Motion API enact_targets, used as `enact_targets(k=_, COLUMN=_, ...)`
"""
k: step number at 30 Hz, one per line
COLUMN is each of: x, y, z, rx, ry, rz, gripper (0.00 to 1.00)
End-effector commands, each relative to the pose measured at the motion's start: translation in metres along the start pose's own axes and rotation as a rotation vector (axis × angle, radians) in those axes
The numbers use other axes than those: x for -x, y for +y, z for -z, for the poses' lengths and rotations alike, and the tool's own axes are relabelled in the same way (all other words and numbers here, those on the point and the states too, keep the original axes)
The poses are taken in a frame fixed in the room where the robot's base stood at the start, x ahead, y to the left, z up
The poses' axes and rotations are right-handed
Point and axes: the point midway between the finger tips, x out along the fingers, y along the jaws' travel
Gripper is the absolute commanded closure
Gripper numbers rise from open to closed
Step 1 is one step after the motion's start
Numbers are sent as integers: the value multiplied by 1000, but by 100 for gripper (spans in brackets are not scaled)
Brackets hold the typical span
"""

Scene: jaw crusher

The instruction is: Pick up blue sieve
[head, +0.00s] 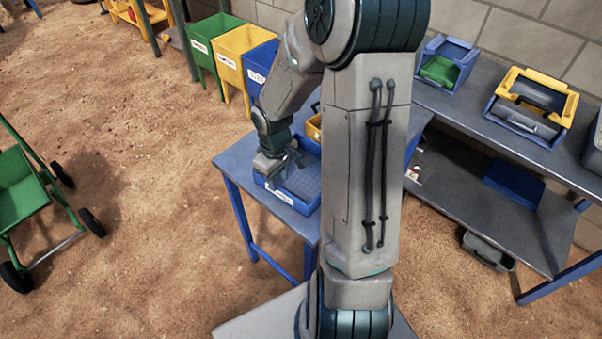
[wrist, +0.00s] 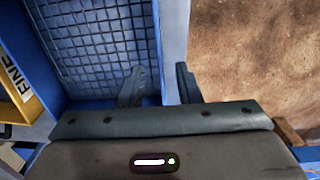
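The blue sieve (head: 305,182) is a blue tray with a mesh floor and a white label on its front. It lies on the blue table (head: 233,164), near the left edge. My gripper (head: 284,168) is over the sieve's left part. In the wrist view the sieve's mesh (wrist: 102,42) fills the upper left, and my gripper (wrist: 160,72) is open. One finger is over the mesh side and the other is by the outer edge, with the sieve's side wall between them. I cannot tell whether the fingers touch it.
A yellow container (head: 314,128) sits behind the sieve, partly hidden by my arm. Green (head: 213,42), yellow (head: 236,50) and blue bins (head: 259,66) stand along the wall. A bench (head: 520,140) with trays is at right. A green cart (head: 18,185) stands on open sandy ground at left.

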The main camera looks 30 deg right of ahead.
Motion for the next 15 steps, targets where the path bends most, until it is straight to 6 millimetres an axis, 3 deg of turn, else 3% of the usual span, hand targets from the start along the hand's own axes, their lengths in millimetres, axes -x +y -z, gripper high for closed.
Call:
enact_targets(k=5, x=-12, y=-1, z=-1, rx=1, ry=-2, rz=1, gripper=69)
enact_targets(k=15, x=-53, y=-1, z=-2, rx=0, ry=-2, rz=1, gripper=69)
